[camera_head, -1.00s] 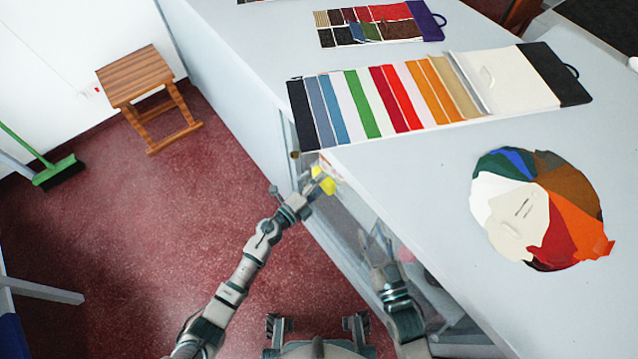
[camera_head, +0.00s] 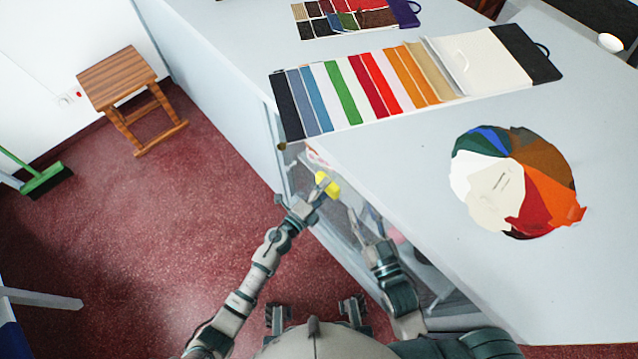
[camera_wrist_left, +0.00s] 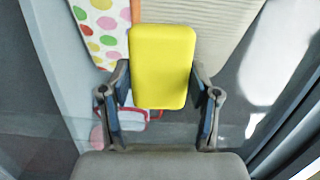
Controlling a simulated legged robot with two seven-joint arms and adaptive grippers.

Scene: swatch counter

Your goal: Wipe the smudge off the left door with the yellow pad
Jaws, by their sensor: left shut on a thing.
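The yellow pad (camera_head: 330,186) is held by my left gripper (camera_head: 318,192), in front of the counter's glass front near its far corner. In the left wrist view the pad (camera_wrist_left: 161,66) stands upright between the two fingers, which are shut on its sides. Behind it is a glass door (camera_wrist_left: 235,125), with pale patches at the right that may be reflections. I cannot make out a distinct smudge, nor whether the pad touches the glass. My right gripper (camera_head: 366,222) is lower, beside the glass front, its fingers apart and empty.
The grey counter top (camera_head: 390,150) overhangs the glass front. On it lie a striped swatch board (camera_head: 350,90), a darker swatch card (camera_head: 345,18) and a round colour fan (camera_head: 515,185). A wooden stool (camera_head: 118,80) and green broom (camera_head: 45,178) stand left. Red floor between is clear.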

